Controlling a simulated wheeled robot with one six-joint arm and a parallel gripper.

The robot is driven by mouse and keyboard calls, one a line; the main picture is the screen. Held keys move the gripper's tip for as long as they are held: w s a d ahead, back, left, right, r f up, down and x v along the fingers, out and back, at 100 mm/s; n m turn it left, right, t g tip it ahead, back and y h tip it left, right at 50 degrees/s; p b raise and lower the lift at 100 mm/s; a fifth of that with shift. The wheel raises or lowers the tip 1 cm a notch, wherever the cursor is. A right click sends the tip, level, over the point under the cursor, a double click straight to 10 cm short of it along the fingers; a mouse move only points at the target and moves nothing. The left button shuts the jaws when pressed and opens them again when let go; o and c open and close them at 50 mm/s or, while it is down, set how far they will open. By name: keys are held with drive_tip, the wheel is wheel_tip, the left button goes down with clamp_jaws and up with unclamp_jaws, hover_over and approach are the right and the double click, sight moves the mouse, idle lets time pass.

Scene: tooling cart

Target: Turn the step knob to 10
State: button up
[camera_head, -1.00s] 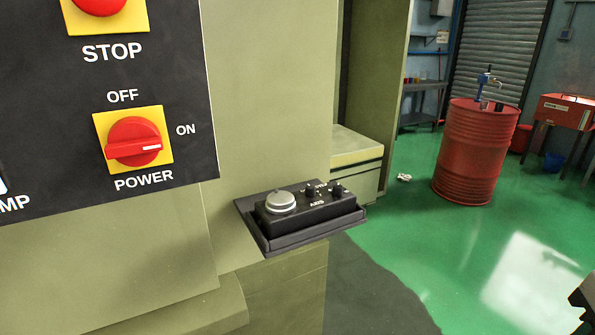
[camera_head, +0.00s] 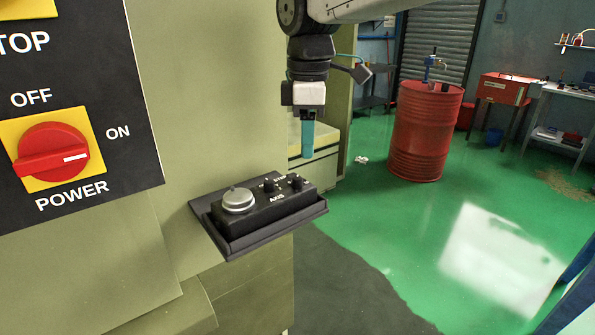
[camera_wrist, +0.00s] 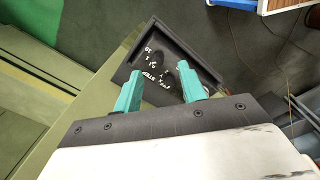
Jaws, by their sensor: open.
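A black control box (camera_head: 262,215) in a dark tray carries a large silver dial (camera_head: 238,199) and two small black knobs, one in the middle (camera_head: 269,187) and one at the right (camera_head: 296,183). An AXIS label is legible in the head view; the other label is partly hidden, so I cannot tell for sure which knob is the step knob, nor its setting. My gripper (camera_head: 308,150) points down above and behind the box's right end, apart from it. In the wrist view its teal fingers (camera_wrist: 160,80) are spread and empty, with the box (camera_wrist: 155,60) between and beyond them.
The tray (camera_head: 275,235) juts from the green machine body (camera_head: 215,90). The panel at left has a red POWER switch (camera_head: 52,151). A red drum (camera_head: 423,135) stands on the green floor at back right. Floor right of the tray is clear.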

sight(297, 178)
drive_tip(key=shift+w+a+f+n, duration=0.15)
drive_tip(key=shift+w+a+n, duration=0.2)
drive_tip(key=shift+a, duration=0.4)
drive_tip(key=shift+w+a+f, duration=0.15)
drive_tip(key=shift+a+f, duration=0.05)
drive_tip(key=shift+f, duration=0.05)
wheel_tip(297, 178, down, 7)
drive_tip(key=shift+w+f, duration=0.15)
clamp_jaws()
